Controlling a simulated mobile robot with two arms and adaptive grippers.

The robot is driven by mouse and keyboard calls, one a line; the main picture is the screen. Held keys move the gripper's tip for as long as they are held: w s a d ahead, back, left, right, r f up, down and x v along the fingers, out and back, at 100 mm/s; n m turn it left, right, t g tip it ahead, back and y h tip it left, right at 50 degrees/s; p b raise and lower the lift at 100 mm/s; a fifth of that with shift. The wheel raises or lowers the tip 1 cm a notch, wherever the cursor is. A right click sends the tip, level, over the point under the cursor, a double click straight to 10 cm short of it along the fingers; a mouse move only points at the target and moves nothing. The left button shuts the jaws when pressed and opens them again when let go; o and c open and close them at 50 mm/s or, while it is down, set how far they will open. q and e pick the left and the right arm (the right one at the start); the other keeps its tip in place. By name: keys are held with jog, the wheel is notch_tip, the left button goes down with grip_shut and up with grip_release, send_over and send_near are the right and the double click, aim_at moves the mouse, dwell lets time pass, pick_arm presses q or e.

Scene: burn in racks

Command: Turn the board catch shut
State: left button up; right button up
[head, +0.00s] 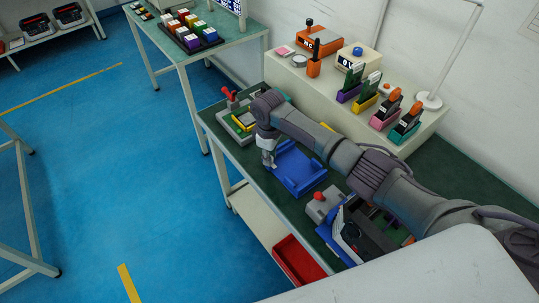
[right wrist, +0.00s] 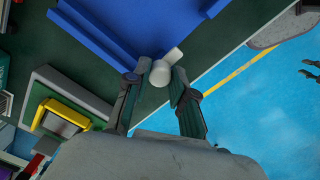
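A blue board holder (head: 298,168) with raised edges lies on the green bench top; it also shows in the right wrist view (right wrist: 110,30). A small whitish catch (right wrist: 161,72) with a rounded knob and a short lever sits at the holder's edge. My right gripper (head: 268,160) points down at the near left corner of the holder. In the right wrist view its two fingers (right wrist: 156,84) are apart, with the catch between or just beyond their tips. I cannot tell whether a finger touches it. The gripper hides the catch in the head view. My left gripper is not in view.
A grey fixture with a yellow frame (head: 243,121) and red handle stands left of the holder. A grey box with a red button (head: 318,196) stands to the right. A raised shelf (head: 290,72) behind carries boards in coloured stands. A red bin (head: 298,262) sits below.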

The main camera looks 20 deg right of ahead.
grip_shut()
jog(key=n+p, duration=0.1)
jog(key=n, duration=0.2)
jog(key=shift+n, duration=0.3)
jog(key=n, duration=0.4)
jog(key=shift+n, duration=0.3)
jog(key=n, duration=0.4)
jog(key=n+b, duration=0.1)
jog(key=n, duration=0.4)
jog(key=shift+n, duration=0.3)
jog(key=shift+y, duration=0.3)
